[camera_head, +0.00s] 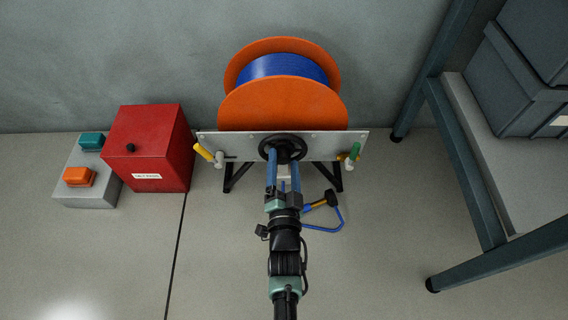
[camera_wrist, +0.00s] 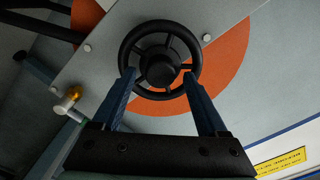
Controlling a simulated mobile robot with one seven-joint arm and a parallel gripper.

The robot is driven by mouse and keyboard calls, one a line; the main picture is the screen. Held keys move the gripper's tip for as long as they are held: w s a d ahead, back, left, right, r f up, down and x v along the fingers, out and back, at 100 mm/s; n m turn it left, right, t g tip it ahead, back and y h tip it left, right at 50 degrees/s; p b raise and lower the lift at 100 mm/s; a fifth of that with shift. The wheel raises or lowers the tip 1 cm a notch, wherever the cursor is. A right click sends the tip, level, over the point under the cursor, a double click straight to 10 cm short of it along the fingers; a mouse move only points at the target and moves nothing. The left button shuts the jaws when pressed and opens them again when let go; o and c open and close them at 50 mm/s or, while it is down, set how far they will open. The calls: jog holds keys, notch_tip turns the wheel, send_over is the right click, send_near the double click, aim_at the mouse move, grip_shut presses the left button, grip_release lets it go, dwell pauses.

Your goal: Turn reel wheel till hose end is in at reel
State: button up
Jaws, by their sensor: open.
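The hose reel (camera_head: 283,102) has orange discs with blue hose (camera_head: 283,68) wound between them. Its black reel wheel (camera_head: 283,148) is on the front panel and also fills the middle of the wrist view (camera_wrist: 160,60). My gripper (camera_head: 283,152) is open, with its two blue fingers (camera_wrist: 160,85) at the left and right lower rim of the wheel. I cannot tell whether they touch it. The hose end (camera_head: 328,200), with a black and orange fitting, lies on the floor just right of my arm, with a loop of blue hose beside it.
The grey front panel (camera_head: 233,142) carries a yellow lever (camera_head: 204,152) at left and a green one (camera_head: 354,151) at right. A red box (camera_head: 150,148) and a grey box with teal and orange buttons (camera_head: 82,180) stand left. A shelf rack (camera_head: 466,165) with grey bins stands right.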

jog(key=shift+s, duration=0.15)
jog(key=s+p, duration=0.6)
jog(key=s, duration=0.6)
jog(key=shift+s, duration=0.35)
